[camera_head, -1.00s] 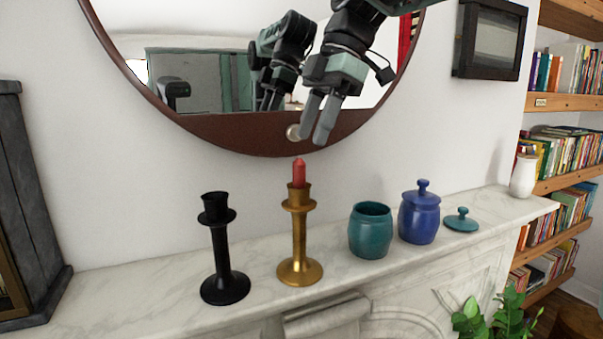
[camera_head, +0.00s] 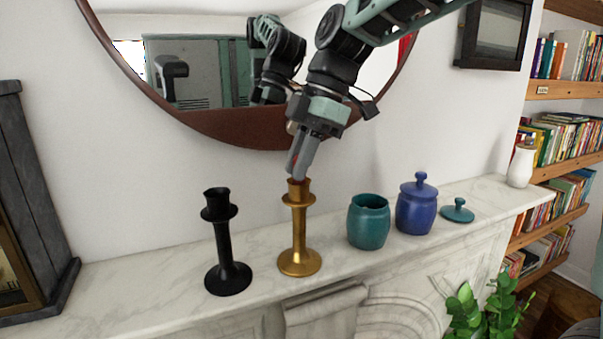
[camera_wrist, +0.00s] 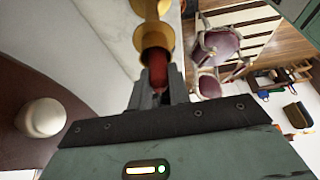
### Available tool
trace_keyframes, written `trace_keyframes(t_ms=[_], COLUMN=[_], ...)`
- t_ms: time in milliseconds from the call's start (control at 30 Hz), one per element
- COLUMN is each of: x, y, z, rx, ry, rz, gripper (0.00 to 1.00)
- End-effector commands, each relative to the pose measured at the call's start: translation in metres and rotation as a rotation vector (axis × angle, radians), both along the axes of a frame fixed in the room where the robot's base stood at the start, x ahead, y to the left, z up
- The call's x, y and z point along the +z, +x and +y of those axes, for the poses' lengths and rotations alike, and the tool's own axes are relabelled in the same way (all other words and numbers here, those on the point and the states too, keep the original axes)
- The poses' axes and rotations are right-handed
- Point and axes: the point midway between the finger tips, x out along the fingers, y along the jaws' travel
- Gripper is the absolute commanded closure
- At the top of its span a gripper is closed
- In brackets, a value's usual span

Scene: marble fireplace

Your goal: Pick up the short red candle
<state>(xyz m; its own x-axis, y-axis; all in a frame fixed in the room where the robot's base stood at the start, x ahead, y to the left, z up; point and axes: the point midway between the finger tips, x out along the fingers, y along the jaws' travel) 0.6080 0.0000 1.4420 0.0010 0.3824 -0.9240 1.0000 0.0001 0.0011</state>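The short red candle (camera_wrist: 158,72) stands in the cup of the gold candlestick (camera_head: 299,232), which is upright on the mantel. In the wrist view the candle shows between the two fingers of my gripper (camera_wrist: 159,90), with the gold cup (camera_wrist: 155,38) just beyond the fingertips. In the head view my gripper (camera_head: 298,168) comes down from the upper right, and its fingers hide most of the candle right above the cup. Whether the fingers press on the candle or stand slightly apart from it is not clear.
A black candlestick (camera_head: 227,245) stands close by on the left, empty. A teal jar (camera_head: 368,222), a blue lidded jar (camera_head: 417,208) and a teal lid (camera_head: 457,211) are on the right. The round mirror (camera_head: 215,125) hangs behind on the wall. The marble mantel (camera_head: 180,262) is narrow.

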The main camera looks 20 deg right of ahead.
Motion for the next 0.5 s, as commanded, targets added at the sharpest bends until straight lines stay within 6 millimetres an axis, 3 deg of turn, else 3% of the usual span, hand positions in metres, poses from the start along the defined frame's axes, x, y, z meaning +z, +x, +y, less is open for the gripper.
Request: trace_keyframes(t_ms=[500], x=[0.0074], y=[0.0009], z=[0.0], rx=[0.0], ry=[0.001], rz=[-0.003], gripper=[1.0])
